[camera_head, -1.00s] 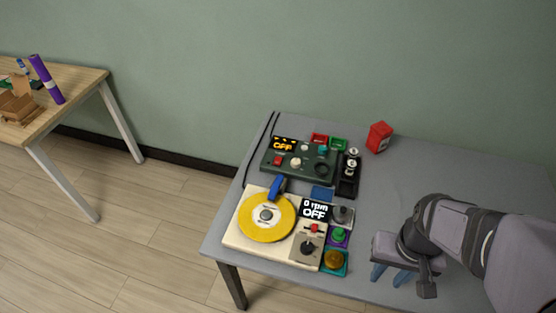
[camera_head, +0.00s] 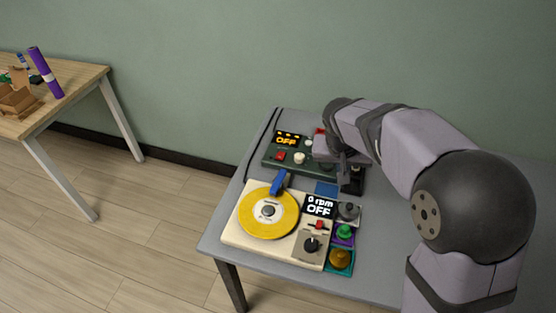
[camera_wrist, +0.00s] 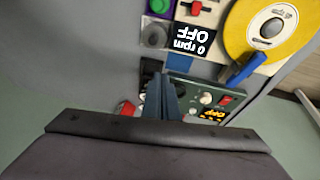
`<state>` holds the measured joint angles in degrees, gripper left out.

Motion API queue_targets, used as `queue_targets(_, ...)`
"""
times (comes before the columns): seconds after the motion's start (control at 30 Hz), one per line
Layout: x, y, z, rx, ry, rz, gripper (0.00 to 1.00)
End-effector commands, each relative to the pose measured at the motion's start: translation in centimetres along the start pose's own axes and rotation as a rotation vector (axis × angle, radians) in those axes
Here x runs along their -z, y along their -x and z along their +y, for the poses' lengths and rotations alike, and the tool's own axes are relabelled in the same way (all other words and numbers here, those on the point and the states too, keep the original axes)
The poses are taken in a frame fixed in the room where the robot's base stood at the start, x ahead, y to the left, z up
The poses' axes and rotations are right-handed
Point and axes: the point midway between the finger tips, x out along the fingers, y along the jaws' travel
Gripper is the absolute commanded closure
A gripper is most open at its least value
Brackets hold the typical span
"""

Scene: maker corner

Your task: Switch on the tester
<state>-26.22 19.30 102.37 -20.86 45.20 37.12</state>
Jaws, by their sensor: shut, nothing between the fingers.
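The tester, a dark green box (camera_head: 272,164), lies at the back of the grey table, and its orange display (camera_head: 286,140) reads OFF. It carries a red switch (camera_head: 281,157) and white knobs (camera_head: 299,158). In the wrist view the tester (camera_wrist: 182,88) appears upside down, with the red switch (camera_wrist: 225,99) to the right of the fingers. My gripper (camera_wrist: 161,84) is shut and empty, over or beside the tester's right end. Whether it touches anything cannot be told. In the head view my arm hides that end and most of the gripper.
A cream turntable unit (camera_head: 236,238) with a yellow disc stands in front, its display (camera_head: 319,207) reading 0 rpm OFF. Small trays with knobs (camera_head: 341,258) line its right side. A black tray (camera_head: 356,180) sits right of the tester. Another table (camera_head: 85,80) stands at left.

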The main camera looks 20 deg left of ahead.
Motion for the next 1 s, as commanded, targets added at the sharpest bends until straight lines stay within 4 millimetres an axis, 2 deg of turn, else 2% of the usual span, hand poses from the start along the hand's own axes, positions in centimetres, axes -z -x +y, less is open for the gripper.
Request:
queue_targets(0.03,1.1,-0.8,-2.5,0.004,0.006,0.033,1.0)
queue_targets(0.2,4.5,-1.1,-9.6,0.027,-0.015,0.148,1.0)
queue_targets(0.3,5.7,-1.0,-13.3,0.047,-0.031,0.205,1.0)
queue_targets(0.4,6.4,-0.8,-16.4,0.067,-0.047,0.252,1.0)
queue_targets(0.5,6.9,-0.5,-18.7,0.085,-0.059,0.286,1.0)
queue_targets(0.7,7.2,-0.1,-20.9,0.104,-0.074,0.318,1.0)
queue_targets(1.0,7.2,0.0,-21.0,0.106,-0.076,0.321,1.0)
